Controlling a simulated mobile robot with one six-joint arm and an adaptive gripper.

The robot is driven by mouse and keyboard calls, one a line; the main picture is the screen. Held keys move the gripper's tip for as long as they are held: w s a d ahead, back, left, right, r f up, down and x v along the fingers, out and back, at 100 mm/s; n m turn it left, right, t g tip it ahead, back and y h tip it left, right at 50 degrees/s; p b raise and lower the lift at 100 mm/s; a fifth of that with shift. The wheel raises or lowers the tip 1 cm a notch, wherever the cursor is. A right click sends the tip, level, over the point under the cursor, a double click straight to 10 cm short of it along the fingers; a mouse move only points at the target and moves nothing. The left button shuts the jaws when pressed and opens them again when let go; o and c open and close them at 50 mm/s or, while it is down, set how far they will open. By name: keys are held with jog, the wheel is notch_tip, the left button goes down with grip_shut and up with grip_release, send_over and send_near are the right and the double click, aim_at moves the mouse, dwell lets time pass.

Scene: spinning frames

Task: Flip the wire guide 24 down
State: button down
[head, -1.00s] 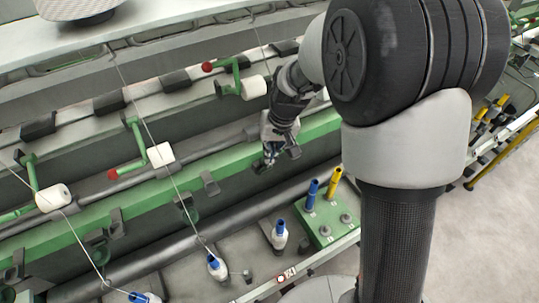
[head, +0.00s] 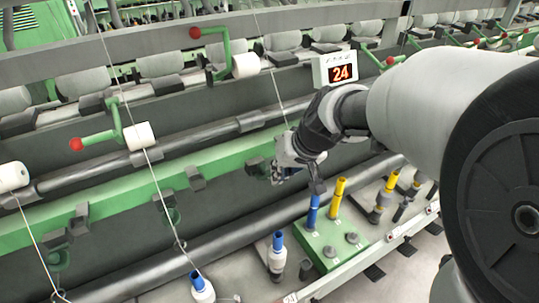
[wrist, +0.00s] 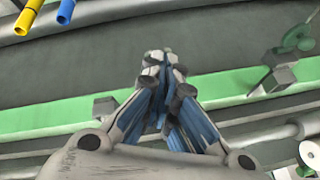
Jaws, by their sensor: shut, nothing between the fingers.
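A lit display reading 24 (head: 341,73) stands behind my gripper in the head view. My gripper (head: 279,177) hangs in front of the green rail. Its fingers (wrist: 163,62) are together and empty in the wrist view. A green looped wire guide (wrist: 297,38) with a grey block (wrist: 282,75) shows at the right of the wrist view, apart from the fingers. A grey block (head: 256,166) sits on the rail just left of my gripper in the head view. I cannot tell for certain which guide is number 24.
Blue (head: 312,213) and yellow (head: 337,198) tubes stand on a green box (head: 332,250) below right of my gripper. White-and-blue bobbins (head: 277,254) stand at the front. A white roller (head: 245,66) on a green arm with a red knob (head: 195,32) is above left. A thread runs past the roller.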

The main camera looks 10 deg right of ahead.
notch_tip(320, 180, down, 6)
jog(key=s+d+b, duration=0.1)
jog(key=s+b, duration=0.2)
jog(key=b, duration=0.3)
jog(key=shift+f, duration=0.15)
jog(key=shift+d+b, duration=0.1)
jog(key=shift+b, duration=0.2)
